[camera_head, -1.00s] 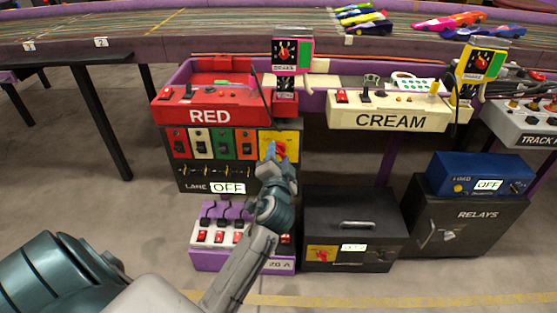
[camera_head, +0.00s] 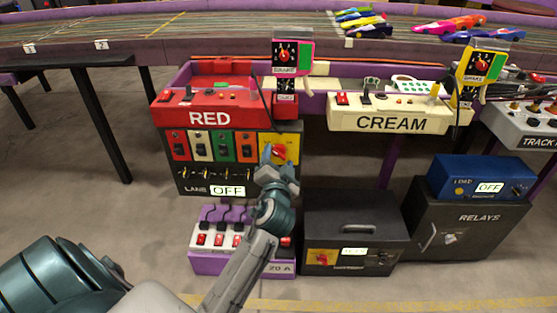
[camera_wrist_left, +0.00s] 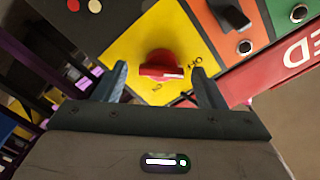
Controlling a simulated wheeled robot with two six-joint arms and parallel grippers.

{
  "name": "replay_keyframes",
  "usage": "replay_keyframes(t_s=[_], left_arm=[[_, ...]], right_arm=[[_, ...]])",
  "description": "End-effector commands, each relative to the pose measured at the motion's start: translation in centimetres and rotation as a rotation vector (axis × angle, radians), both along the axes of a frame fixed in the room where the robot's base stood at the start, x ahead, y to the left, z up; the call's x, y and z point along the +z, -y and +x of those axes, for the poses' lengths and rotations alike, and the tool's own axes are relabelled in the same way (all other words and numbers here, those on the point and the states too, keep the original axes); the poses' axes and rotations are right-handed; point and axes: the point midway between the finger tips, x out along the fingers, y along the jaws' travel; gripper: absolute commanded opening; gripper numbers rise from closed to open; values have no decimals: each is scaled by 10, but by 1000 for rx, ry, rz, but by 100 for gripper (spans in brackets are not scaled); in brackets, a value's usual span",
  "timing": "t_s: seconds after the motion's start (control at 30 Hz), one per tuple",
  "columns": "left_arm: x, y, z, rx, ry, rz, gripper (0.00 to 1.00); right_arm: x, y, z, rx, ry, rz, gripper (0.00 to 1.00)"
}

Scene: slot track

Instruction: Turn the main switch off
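The switch is a red rotary knob (camera_head: 279,152) on a yellow plate (camera_head: 293,140) at the right end of the black lane panel. In the left wrist view the knob (camera_wrist_left: 162,62) has a bar handle with a white mark, near printed ON and OFF labels. I cannot tell for certain which label the mark points to. A lit sign (camera_head: 228,190) low on the panel reads OFF. My left gripper (camera_head: 279,163) is open just in front of the plate. In the wrist view its fingers (camera_wrist_left: 162,88) stand apart, either side of the knob, not touching it. My right gripper is not in view.
Lane toggle switches (camera_head: 222,146) sit left of the plate, under the RED console (camera_head: 210,116). A purple power strip (camera_head: 212,262) is below. A black box (camera_head: 350,222) with another red knob (camera_head: 322,258) stands to the right. The CREAM console (camera_head: 390,122) overhangs at upper right.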

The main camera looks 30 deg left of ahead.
Motion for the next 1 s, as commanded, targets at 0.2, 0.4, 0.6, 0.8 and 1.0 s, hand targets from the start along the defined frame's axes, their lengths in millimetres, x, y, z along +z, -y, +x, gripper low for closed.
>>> replay_keyframes(t_s=[0.2,0.4,0.6,0.8,1.0], left_arm=[[1,0,0,0,2,2,67],[2,5,-7,-1,1,1,67],[1,25,-40,0,-1,-4,67],[1,44,-72,1,-2,-2,67],[1,54,-88,0,1,-1,67]], right_arm=[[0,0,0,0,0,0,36],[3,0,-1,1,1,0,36],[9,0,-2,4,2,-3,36],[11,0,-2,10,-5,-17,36],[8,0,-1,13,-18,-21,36]])
